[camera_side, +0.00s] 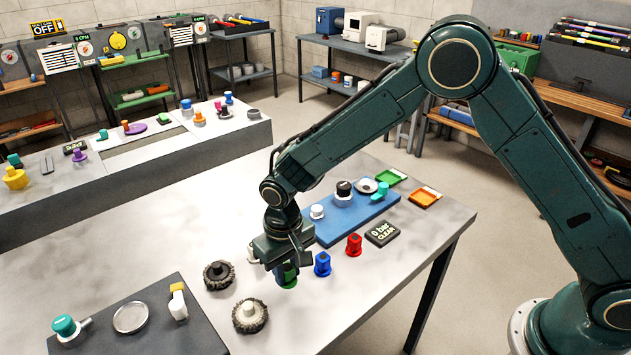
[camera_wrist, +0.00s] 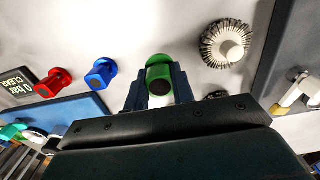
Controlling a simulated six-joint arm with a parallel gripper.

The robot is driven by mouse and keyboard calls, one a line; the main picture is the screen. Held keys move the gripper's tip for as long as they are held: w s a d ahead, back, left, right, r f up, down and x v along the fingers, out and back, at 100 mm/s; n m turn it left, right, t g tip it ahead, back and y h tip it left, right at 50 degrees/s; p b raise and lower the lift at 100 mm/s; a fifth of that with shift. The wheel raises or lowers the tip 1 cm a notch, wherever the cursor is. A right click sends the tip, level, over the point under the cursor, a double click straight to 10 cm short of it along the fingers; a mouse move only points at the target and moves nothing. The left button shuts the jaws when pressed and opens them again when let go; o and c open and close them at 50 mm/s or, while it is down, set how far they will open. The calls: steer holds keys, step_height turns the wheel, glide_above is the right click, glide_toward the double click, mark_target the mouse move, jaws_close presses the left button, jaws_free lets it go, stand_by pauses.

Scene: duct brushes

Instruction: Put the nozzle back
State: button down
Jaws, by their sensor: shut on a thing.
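My gripper (camera_side: 284,266) is shut on a green nozzle (camera_side: 287,276) at the row's near end. In the wrist view the green nozzle (camera_wrist: 160,66) sits between the two dark fingers (camera_wrist: 158,95), its dark round end facing the camera. I cannot tell whether its base touches the table. A blue nozzle (camera_side: 322,264) and a red nozzle (camera_side: 354,245) stand upright to its right, apart from it. They show to its left in the wrist view, blue (camera_wrist: 100,74) then red (camera_wrist: 53,82).
Two round brushes, one dark (camera_side: 218,275) and one with a white hub (camera_side: 250,316), lie left of my gripper. A blue board (camera_side: 335,228) with fittings is behind. A dark panel (camera_side: 100,340) is at front left. A "0 bar CLEAR" sign (camera_side: 382,234) lies right.

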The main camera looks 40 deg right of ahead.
mark_target(288, 281)
steer(key=shift+f, duration=1.8)
steer(key=shift+f, duration=0.15)
steer(key=c, duration=1.2)
jaws_free()
step_height(288, 281, up, 12)
